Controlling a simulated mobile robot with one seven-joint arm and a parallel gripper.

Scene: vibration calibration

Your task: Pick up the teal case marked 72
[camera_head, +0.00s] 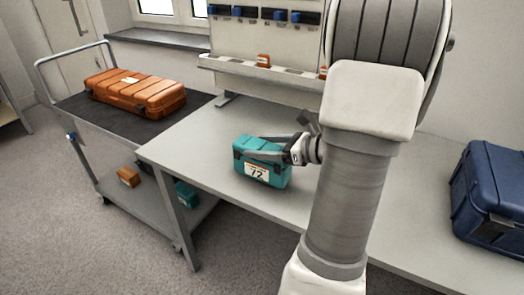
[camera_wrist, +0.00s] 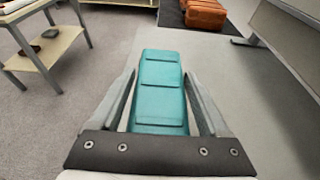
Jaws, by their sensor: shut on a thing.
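The teal case (camera_head: 262,174) has a white label marked 72 on its front face. It is at the left part of the grey workbench (camera_head: 215,140); I cannot tell whether it rests on the top or is just above it. My gripper (camera_head: 262,146) reaches it from the right and is shut on its upper part. In the wrist view the teal case (camera_wrist: 160,90) lies between the two fingers of my gripper (camera_wrist: 160,95), one along each side. The label is hidden in the wrist view.
An orange case (camera_head: 135,92) lies on the cart (camera_head: 75,105) to the left. Its lower shelf holds a small orange box (camera_head: 128,176) and a teal one (camera_head: 186,194). A dark blue case (camera_head: 490,195) stands at the right. A rack (camera_head: 265,60) backs the bench.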

